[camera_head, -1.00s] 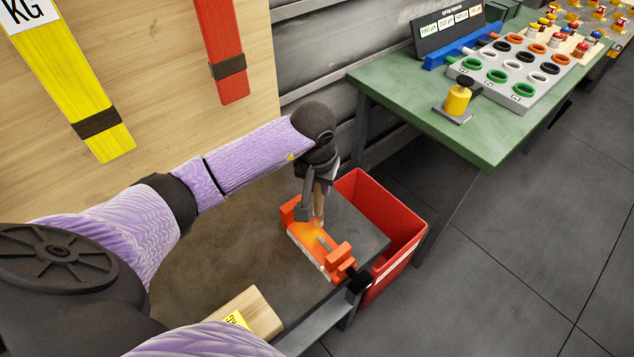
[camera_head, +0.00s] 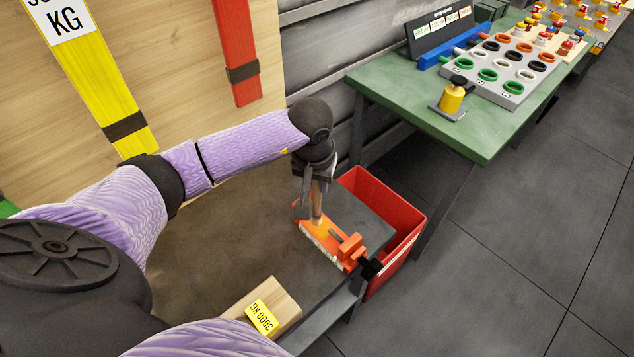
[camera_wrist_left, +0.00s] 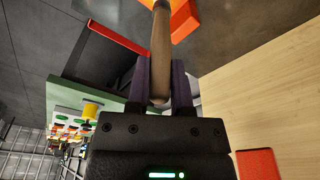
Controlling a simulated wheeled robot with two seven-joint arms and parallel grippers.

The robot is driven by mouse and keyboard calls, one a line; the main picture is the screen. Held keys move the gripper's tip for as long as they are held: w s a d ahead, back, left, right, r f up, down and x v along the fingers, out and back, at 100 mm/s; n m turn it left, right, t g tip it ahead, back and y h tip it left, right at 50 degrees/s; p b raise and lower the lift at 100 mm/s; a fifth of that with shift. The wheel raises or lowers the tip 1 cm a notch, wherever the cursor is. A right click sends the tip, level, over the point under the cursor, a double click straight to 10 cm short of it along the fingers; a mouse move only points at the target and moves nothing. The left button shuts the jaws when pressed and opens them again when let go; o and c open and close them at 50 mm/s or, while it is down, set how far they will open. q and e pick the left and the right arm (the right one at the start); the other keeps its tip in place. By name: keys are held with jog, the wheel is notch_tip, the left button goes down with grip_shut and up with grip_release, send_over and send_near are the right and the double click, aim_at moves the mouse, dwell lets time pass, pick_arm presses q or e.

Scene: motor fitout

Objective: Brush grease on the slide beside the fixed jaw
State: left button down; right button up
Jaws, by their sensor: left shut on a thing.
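An orange-red vise (camera_head: 328,238) lies on the dark bench top near its right corner. One upright jaw (camera_head: 350,249) shows at its near right end; the far left end is hidden behind my gripper. My left gripper (camera_head: 315,182) is shut on a brush with a wooden handle (camera_head: 317,206), which points down at the vise's left part. The bristles are too small to make out, so I cannot tell whether they touch the slide. In the left wrist view the brown handle (camera_wrist_left: 160,45) stands between the fingers (camera_wrist_left: 161,80), and part of the vise (camera_wrist_left: 183,20) shows beyond. My right gripper is out of view.
A red bin (camera_head: 390,205) stands beside the dark bench (camera_head: 220,250). A wooden block with a yellow label (camera_head: 263,317) lies at the near edge. A green table (camera_head: 400,95) at the back right holds a yellow pot (camera_head: 452,98) and a ring tray (camera_head: 510,88).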

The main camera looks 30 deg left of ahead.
pick_arm(q)
notch_tip(320, 180, up, 3)
jog(key=shift+w+f+p, duration=0.1)
jog(key=shift+f+p, duration=0.05)
jog(key=shift+p, duration=0.6)
jog(key=shift+r, duration=0.3)
jog(key=shift+f, duration=0.1)
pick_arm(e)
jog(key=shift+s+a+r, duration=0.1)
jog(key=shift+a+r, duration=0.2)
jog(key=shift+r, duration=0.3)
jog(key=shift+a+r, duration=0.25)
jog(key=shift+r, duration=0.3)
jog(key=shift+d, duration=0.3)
